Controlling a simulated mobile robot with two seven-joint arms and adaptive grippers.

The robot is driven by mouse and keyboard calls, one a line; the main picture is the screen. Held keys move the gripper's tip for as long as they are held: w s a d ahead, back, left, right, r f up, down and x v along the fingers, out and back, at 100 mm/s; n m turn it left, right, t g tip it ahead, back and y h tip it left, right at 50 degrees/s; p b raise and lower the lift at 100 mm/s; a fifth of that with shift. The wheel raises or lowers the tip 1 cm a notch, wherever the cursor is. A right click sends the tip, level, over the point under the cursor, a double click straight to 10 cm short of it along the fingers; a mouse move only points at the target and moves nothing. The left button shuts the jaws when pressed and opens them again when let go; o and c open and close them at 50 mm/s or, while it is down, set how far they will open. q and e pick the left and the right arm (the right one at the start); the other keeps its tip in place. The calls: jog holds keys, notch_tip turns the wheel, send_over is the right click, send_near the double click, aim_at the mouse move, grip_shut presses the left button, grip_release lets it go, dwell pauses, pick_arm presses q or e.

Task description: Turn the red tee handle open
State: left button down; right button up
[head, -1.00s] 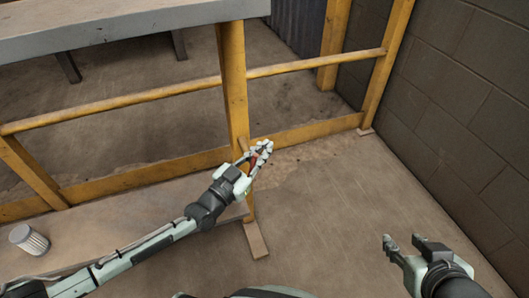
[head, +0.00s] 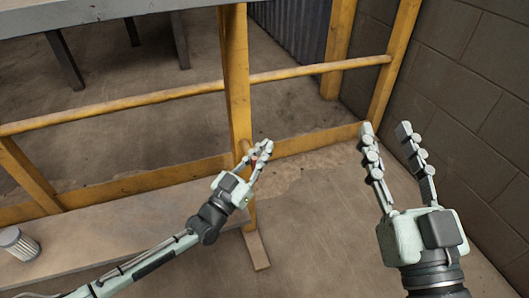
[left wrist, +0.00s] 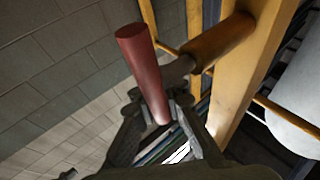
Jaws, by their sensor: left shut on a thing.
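The red tee handle (left wrist: 145,70) shows large in the left wrist view, a red bar on a short stem that joins a yellow-brown stub (left wrist: 222,42) on the yellow post. In the head view only a small red part of the handle (head: 254,159) shows between the fingers. My left gripper (head: 262,150) is at the post and shut on the handle; in the left wrist view its fingers (left wrist: 165,105) close around the bar near its lower end. My right gripper (head: 388,132) is open and empty, raised at the right, away from the handle.
A yellow post (head: 236,80) and rails (head: 180,92) stand in front of me. A low bench (head: 110,228) bears a ribbed metal cup (head: 18,243) at the left. A block wall (head: 460,80) rises at the right. The floor (head: 310,225) between is clear.

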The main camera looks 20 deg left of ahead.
pick_arm(q)
jog(key=c, duration=1.6)
grip_release()
jog(key=v, duration=1.2)
